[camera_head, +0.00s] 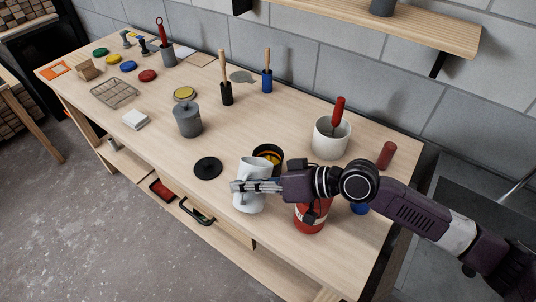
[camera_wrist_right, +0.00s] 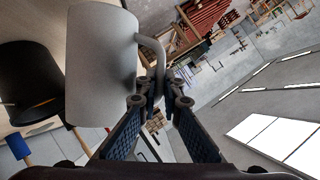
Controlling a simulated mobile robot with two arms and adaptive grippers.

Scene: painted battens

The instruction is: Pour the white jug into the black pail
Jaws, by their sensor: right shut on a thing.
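The white jug (camera_head: 250,198) is held over the table's front part, just in front of the black pail (camera_head: 268,150) in the head view. The pail's rim and a yellow inside show; the jug covers part of it. My right gripper (camera_head: 240,186) comes from the right and is shut on the jug's handle. In the right wrist view the jug (camera_wrist_right: 100,65) hangs left of the fingertips (camera_wrist_right: 158,100), with its handle between them. A black vessel, probably the pail (camera_wrist_right: 28,75), shows at left there. I see no liquid flowing. My left gripper is not in view.
A red can (camera_head: 311,218) stands under my right forearm. A white pot (camera_head: 328,143) with a red-handled tool stands behind. A shelf (camera_head: 400,25) is on the wall.

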